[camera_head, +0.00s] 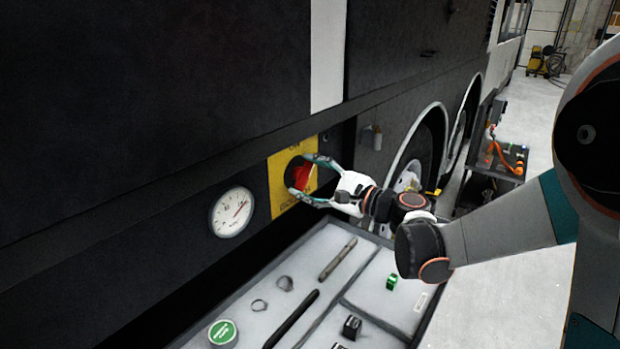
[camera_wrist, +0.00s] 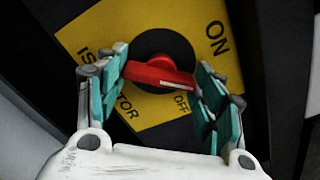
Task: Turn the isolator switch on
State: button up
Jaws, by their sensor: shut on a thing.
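The isolator switch has a red handle (camera_head: 302,177) on a dark round base, set in a yellow plate (camera_head: 279,185) on the coach's dark side. In the wrist view the red handle (camera_wrist: 158,74) lies slightly tilted, its white-marked right end close to the word OFF and below the word ON. My gripper (camera_head: 300,174) reaches in from the right. Its teal-padded fingers (camera_wrist: 162,65) stand on either side of the handle, shut on its two ends. The fingertips hide part of the plate's lettering.
A round gauge (camera_head: 232,212) sits left of the plate. Below is a grey tray (camera_head: 345,285) with rings, rods, a green-topped round tin (camera_head: 222,333) and small blocks. A dark cart (camera_head: 492,165) with orange items stands beyond, beside the wheels.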

jog(key=n, duration=0.4)
jog(key=shift+n, duration=1.9)
jog(key=o, duration=1)
jog(key=shift+a, duration=0.1)
jog(key=v, duration=1.2)
jog(key=shift+s, duration=0.15)
